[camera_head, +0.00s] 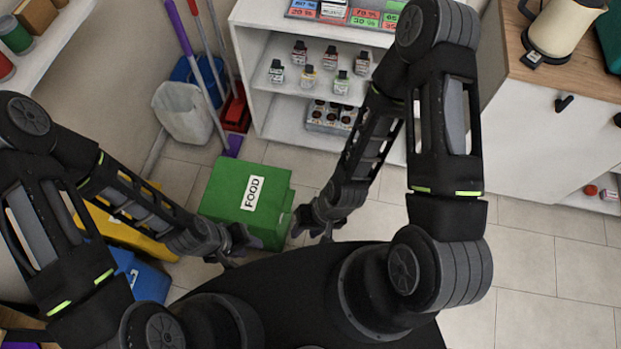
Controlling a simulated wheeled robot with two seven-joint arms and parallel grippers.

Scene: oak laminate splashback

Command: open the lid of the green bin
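The green bin (226,182) stands on the tiled floor, its flat lid down and a white label reading FOOD (253,193) on top. My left gripper (236,250) is low at the bin's front left, close to its near side. My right gripper (312,234) is just to the right of the bin's near right corner, with its fingers pointing down and apart. Neither gripper visibly holds anything. Whether either one touches the bin cannot be told. The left fingers are small and partly dark against the bin.
A yellow bin (128,232) and a blue bin (150,283) stand left of the green one, partly behind my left arm. A white shelf (290,122) with bottles stands at the back. Floor is clear at right.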

